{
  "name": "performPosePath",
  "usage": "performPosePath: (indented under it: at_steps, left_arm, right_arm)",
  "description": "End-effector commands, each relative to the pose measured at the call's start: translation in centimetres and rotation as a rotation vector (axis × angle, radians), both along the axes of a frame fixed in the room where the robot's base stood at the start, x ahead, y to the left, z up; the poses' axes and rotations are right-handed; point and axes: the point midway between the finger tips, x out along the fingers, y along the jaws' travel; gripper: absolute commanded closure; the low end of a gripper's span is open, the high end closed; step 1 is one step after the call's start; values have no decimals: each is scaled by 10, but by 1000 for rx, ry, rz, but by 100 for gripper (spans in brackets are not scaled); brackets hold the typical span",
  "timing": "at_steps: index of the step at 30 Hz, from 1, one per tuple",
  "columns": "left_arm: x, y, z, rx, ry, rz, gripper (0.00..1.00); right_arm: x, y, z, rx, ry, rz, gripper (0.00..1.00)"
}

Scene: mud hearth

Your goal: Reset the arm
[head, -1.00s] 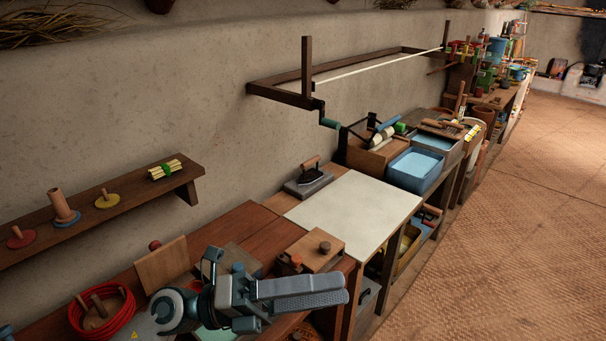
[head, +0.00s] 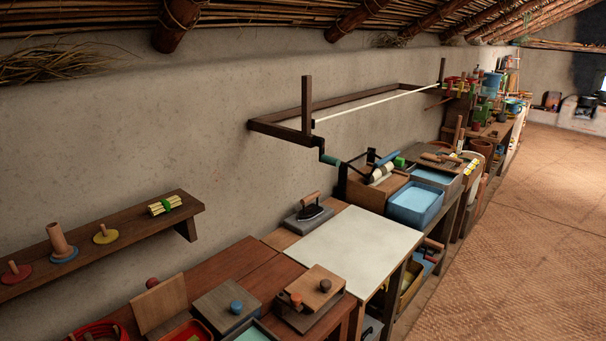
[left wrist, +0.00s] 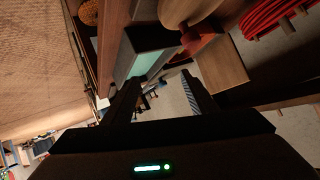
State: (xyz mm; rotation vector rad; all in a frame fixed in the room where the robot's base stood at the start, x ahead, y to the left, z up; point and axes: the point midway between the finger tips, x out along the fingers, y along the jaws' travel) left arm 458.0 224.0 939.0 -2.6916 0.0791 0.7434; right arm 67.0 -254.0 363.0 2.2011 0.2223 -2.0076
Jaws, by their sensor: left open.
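My left gripper (left wrist: 160,82) shows in the left wrist view with its two dark fingers apart and nothing held between them. Past the fingers there is an open grey box with a pale green inside (left wrist: 150,58), and a wooden board (left wrist: 222,75) to its right. I cannot tell how far the fingers are from these. Neither of my arms shows in the head view, and my right gripper is in no view.
A wooden bench carries a lidded grey box (head: 226,304), a wooden box (head: 310,288), a pale tabletop (head: 352,243) and a flat iron (head: 310,208). A wall shelf (head: 110,240) holds small pegs. A frame (head: 307,105) juts from the wall. The woven floor (head: 510,240) is clear.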

Motion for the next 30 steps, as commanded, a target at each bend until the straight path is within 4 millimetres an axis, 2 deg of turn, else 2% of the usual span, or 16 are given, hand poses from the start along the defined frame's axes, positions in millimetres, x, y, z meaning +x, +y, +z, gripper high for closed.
performPosePath:
  at_steps: [1,3,6,12,19,26,30]
  left_arm:
    - [-23,3,-22,-25,96,25,48]
    - [-50,6,-46,-51,212,49,48]
    - [-86,7,-70,-80,348,73,48]
    - [-142,6,-98,-124,544,98,48]
    - [-199,1,-117,-163,726,111,48]
    - [-189,0,-163,-160,744,110,48]
    - [-184,-1,-195,-158,755,110,48]
  right_arm:
    - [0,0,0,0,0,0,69]
    - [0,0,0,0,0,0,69]
    - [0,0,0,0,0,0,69]
    - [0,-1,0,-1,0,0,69]
    - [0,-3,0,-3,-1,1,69]
    - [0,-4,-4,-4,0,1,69]
    - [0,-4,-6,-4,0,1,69]
